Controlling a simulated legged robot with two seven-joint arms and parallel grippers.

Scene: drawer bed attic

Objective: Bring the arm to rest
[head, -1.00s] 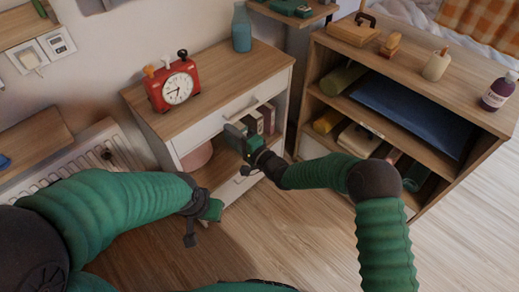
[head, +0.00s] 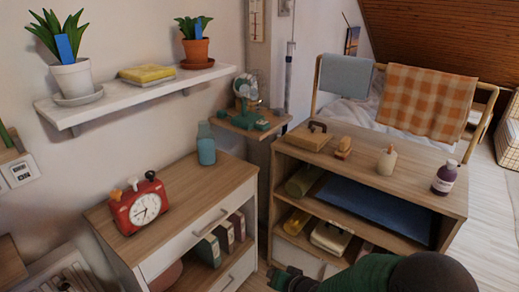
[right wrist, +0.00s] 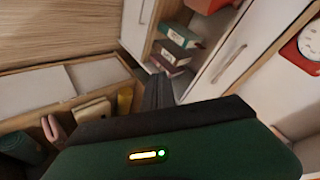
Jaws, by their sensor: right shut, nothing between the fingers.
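My right arm, green with dark joints, comes in at the bottom right of the head view. Its gripper (head: 284,277) is at the bottom edge, in front of the gap between the drawer cabinet (head: 185,208) and the open shelf unit (head: 375,165). In the right wrist view the dark fingers (right wrist: 158,92) are together and empty, pointing toward the cabinet's open compartment with several binders (right wrist: 176,50). The gripper's tip is partly cut off in the head view. My left gripper is not in view.
A red clock (head: 141,204) and a blue bottle (head: 206,144) stand on the cabinet. The shelf unit's top holds a wooden box (head: 306,138), a pale bottle (head: 387,161) and a purple bottle (head: 445,178). A wall shelf (head: 130,98) carries plants. Bare floor shows at far right.

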